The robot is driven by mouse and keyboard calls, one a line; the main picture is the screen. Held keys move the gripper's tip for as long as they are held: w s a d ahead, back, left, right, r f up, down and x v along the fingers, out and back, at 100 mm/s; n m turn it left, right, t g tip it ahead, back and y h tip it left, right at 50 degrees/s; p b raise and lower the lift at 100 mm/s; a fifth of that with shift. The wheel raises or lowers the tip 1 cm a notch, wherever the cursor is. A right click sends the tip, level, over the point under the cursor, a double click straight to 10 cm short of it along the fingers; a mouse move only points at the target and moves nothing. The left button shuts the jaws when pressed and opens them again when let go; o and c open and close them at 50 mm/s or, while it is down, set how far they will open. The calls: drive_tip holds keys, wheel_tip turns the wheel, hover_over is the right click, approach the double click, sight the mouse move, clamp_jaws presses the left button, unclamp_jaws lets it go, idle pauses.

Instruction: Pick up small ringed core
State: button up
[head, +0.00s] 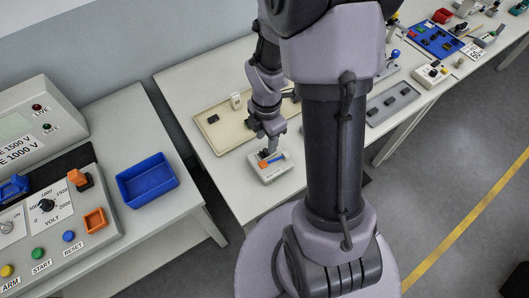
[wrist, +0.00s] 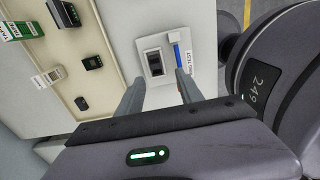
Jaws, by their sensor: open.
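My gripper (wrist: 162,75) is open, with its two fingers apart and nothing between them in the wrist view. In the head view my gripper (head: 268,146) is low over a small light-grey test box (head: 272,176). In the wrist view this box (wrist: 148,85) carries a dark rectangular socket (wrist: 154,62) and a blue bar (wrist: 181,56). The fingertips lie over the box, one near each of these parts. An orange piece (head: 276,158) shows on the box in the head view. I cannot clearly make out a small ringed core; my gripper hides part of the box top.
A beige tray (head: 222,142) with small dark and white connectors lies beside the box. A blue bin (head: 147,180) and a control panel (head: 50,228) are on the left bench. My arm's column hides part of the table to the right.

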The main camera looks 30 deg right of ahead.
sight(266, 150)
drive_tip(key=f+b, duration=0.1)
drive_tip(key=f, duration=0.3)
drive_tip(key=w+f+b, duration=0.1)
drive_tip(key=f, duration=0.1)
drive_tip(key=shift+d+f+b, duration=0.2)
drive_tip(key=shift+f+b, duration=0.1)
drive_tip(key=shift+f, duration=0.05)
drive_tip(key=shift+s+r, duration=0.1)
drive_tip(key=shift+r, duration=0.05)
drive_tip(key=shift+c, duration=0.6)
clamp_jaws()
